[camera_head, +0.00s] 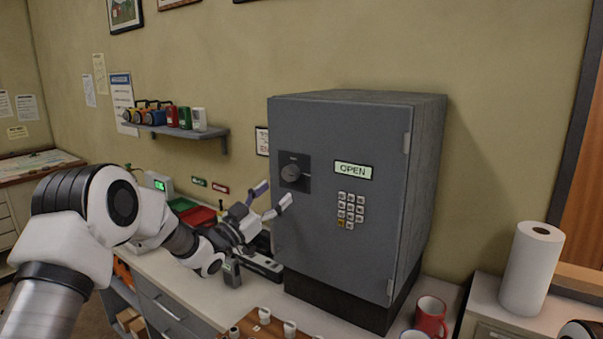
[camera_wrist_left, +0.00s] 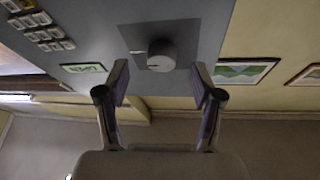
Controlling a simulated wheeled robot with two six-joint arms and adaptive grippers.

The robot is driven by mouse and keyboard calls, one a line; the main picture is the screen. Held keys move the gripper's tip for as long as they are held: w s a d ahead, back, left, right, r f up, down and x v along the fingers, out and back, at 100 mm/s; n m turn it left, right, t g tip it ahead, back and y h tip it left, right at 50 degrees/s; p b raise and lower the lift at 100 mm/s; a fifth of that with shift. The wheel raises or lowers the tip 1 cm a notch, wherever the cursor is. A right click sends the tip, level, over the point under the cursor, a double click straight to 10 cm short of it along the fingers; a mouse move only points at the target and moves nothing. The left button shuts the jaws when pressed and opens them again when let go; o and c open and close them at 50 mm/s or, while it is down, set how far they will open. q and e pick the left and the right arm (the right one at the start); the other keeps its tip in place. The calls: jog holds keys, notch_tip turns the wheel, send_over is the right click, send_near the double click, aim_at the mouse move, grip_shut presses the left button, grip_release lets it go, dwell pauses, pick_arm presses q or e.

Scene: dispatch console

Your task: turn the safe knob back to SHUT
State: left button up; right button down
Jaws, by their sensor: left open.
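The grey safe (camera_head: 375,245) stands on the counter with its door closed flat to the front. Its round dark knob (camera_head: 290,173) sits on a black square plate at the door's upper left. A lit green display (camera_head: 353,171) beside it reads OPEN. In the left wrist view the knob (camera_wrist_left: 161,55) shows beyond the fingertips, roughly between them, with a pale mark on its face. My left gripper (camera_head: 272,198) is open and empty, just left of and below the knob, apart from it. It also shows in the left wrist view (camera_wrist_left: 158,75).
A keypad (camera_head: 351,209) is on the safe door below the display. A wooden board with white cups (camera_head: 289,327) lies at the counter front. A red mug (camera_head: 431,316) and a paper towel roll (camera_head: 531,268) stand right. A wall shelf (camera_head: 185,130) hangs behind my left arm.

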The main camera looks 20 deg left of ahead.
aim_at(288, 179)
pick_arm(q)
jog(key=r+p, duration=0.1)
jog(key=r, duration=0.2)
jog(key=shift+a+p, duration=0.2)
jog(key=shift+p, duration=0.2)
jog(key=w+d, duration=0.1)
jog(key=w, duration=0.1)
jog(key=w+d+p, duration=0.1)
jog(key=shift+w+d+r, duration=0.15)
jog(key=shift+w+d, duration=0.2)
jog(key=shift+w, duration=0.05)
jog(key=shift+w+d, duration=0.1)
jog(key=shift+w, duration=0.2)
jog(key=shift+s+a, duration=0.35)
jog(key=shift+s, duration=0.05)
jog(key=shift+c, duration=0.6)
jog(key=shift+s+a+r, duration=0.1)
jog(key=shift+s, duration=0.05)
jog(key=c, duration=0.6)
jog(key=shift+r, duration=0.1)
jog(key=c, duration=0.4)
pick_arm(e)
jog(key=r, duration=0.1)
jog(key=s+r, duration=0.1)
jog(key=r, duration=0.2)
jog(key=shift+s+a+r, duration=0.1)
jog(key=shift+s+a, duration=0.1)
jog(key=shift+a, duration=0.05)
